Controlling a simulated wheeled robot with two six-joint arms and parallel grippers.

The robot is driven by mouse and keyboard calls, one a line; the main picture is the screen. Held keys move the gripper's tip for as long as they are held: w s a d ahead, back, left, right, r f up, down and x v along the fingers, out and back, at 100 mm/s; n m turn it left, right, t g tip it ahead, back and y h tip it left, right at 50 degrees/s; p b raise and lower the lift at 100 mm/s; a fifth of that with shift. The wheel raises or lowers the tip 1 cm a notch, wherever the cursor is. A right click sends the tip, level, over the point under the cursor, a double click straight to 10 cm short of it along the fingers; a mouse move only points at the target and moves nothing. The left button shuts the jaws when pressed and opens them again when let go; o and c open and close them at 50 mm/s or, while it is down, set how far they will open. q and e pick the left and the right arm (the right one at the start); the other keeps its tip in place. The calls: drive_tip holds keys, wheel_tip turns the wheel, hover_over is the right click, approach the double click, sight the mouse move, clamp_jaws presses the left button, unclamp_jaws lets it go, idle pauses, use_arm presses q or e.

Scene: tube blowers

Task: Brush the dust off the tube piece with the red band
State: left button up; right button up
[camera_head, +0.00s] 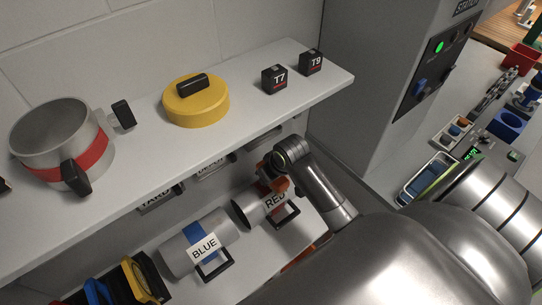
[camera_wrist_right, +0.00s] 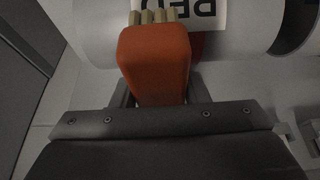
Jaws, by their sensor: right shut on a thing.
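The tube piece labelled RED (camera_head: 250,207) lies on its side on the lower shelf in the head view. In the right wrist view it (camera_wrist_right: 248,25) spans the top, its red band (camera_wrist_right: 198,45) showing partly below the white label. My right gripper (camera_wrist_right: 160,88) is shut on an orange brush (camera_wrist_right: 155,58); the brush also shows in the head view (camera_head: 279,183). Its pale bristles (camera_wrist_right: 157,16) overlap the tube and the label edge; I cannot tell whether they touch. Dust cannot be made out. My left gripper is out of view.
The BLUE tube piece (camera_head: 186,250) lies to the left of RED. On the upper shelf (camera_head: 240,130) stand a large red-banded cylinder with black handles (camera_head: 62,140), a yellow lid (camera_head: 197,105) and blocks T7 (camera_head: 274,79) and T9 (camera_head: 311,63). The shelf overhangs my work area.

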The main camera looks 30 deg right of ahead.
drive_tip(key=shift+f, duration=0.2)
drive_tip(key=shift+d+r+p, duration=0.2)
drive_tip(key=shift+d+p, duration=0.25)
drive_tip(key=shift+d, duration=3.6)
drive_tip(key=shift+w+a+f, duration=0.15)
drive_tip(key=shift+a, duration=1.95)
drive_tip(key=shift+s+a+f, duration=0.1)
drive_tip(key=shift+s+a, duration=0.1)
drive_tip(key=shift+a, duration=1.8)
drive_tip(key=shift+r, duration=3.05)
